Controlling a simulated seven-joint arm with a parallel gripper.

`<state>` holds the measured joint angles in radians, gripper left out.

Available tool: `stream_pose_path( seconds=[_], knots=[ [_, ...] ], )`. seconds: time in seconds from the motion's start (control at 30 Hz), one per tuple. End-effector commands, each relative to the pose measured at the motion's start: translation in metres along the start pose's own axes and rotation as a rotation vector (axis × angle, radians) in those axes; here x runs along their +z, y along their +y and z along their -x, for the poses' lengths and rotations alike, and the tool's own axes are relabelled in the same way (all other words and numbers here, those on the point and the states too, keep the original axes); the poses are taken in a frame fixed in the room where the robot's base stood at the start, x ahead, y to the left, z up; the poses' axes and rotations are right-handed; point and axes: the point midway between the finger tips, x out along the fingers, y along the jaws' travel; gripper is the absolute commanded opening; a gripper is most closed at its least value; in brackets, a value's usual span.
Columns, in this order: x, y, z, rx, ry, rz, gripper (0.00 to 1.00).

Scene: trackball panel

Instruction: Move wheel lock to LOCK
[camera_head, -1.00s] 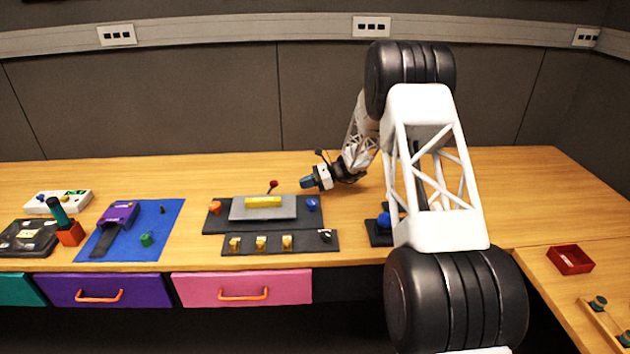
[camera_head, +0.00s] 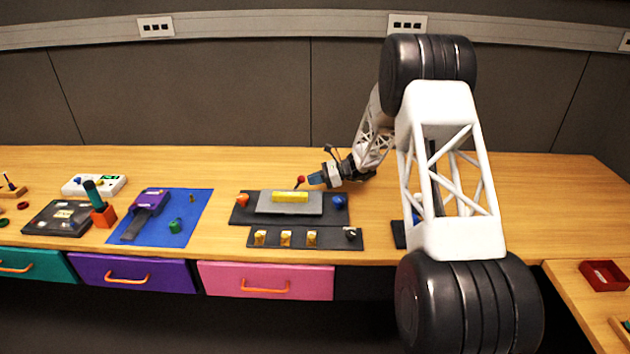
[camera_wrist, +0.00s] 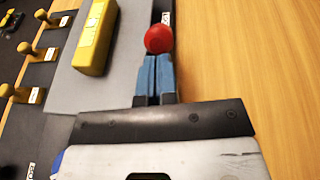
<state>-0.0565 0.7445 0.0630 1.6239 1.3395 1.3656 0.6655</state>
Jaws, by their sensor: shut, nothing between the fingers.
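The trackball panel has a dark base (camera_head: 242,215) with a raised grey plate (camera_head: 315,206) and a yellow bar (camera_head: 290,197) on it. A lever with a red ball (camera_head: 300,180) stands at the panel's back edge, leaning slightly right. No readable label tells which control is the wheel lock. My gripper (camera_head: 313,180) is shut and empty, just right of the red ball. In the wrist view the red ball (camera_wrist: 158,39) lies directly beyond the blue fingertips (camera_wrist: 155,75); I cannot tell whether they touch. The lever's base is mostly hidden there.
An orange knob (camera_head: 241,200) and a blue knob (camera_head: 339,201) flank the plate. A front strip carries yellow toggles (camera_head: 286,239) and a dark knob (camera_head: 350,234). A blue mat (camera_head: 190,222) lies left. The table behind the panel is clear.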

Motion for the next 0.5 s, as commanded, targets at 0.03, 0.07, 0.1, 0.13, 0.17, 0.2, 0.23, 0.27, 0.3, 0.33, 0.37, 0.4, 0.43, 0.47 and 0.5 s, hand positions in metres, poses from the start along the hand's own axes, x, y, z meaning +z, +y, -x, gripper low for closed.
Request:
stream_pose_path(
  seconds=[0.03, 0.07, 0.1, 0.13, 0.17, 0.2, 0.23, 0.27, 0.3, 0.33, 0.37, 0.4, 0.43, 0.47, 0.5],
  knots=[
    [0.0001, -0.0001, 0.0, 0.0, 0.0, 0.0, 0.0],
    [0.0001, 0.0, 0.0, 0.0, 0.0, 0.0, 0.0],
    [0.0003, -0.0001, 0.0, 0.0, 0.001, 0.0, 0.0],
    [0.0005, -0.0001, 0.0, 0.0, 0.003, 0.0, 0.0],
    [0.0008, -0.0002, -0.0001, 0.0, 0.004, 0.0, 0.0],
    [0.0013, -0.0002, -0.0002, 0.001, 0.008, 0.0, 0.0],
    [0.0018, -0.0003, -0.0003, 0.001, 0.011, 0.0, 0.0],
    [0.0023, -0.0004, -0.0004, 0.001, 0.016, 0.0, 0.0],
    [0.0031, -0.0005, -0.0006, 0.002, 0.024, 0.0, 0.0],
    [0.0037, -0.0006, -0.0009, 0.003, 0.03, 0.0, 0.0],
    [0.0041, -0.0007, -0.0011, 0.003, 0.036, 0.0, 0.0],
    [0.0044, -0.0007, -0.0014, 0.004, 0.041, -0.002, 0.0],
    [0.0045, -0.0007, -0.0015, 0.004, 0.044, -0.003, 0.0],
    [0.0046, -0.0008, -0.0016, 0.004, 0.046, -0.003, 0.0],
    [0.0049, -0.0008, -0.0018, 0.005, 0.05, -0.004, 0.0]
  ],
)
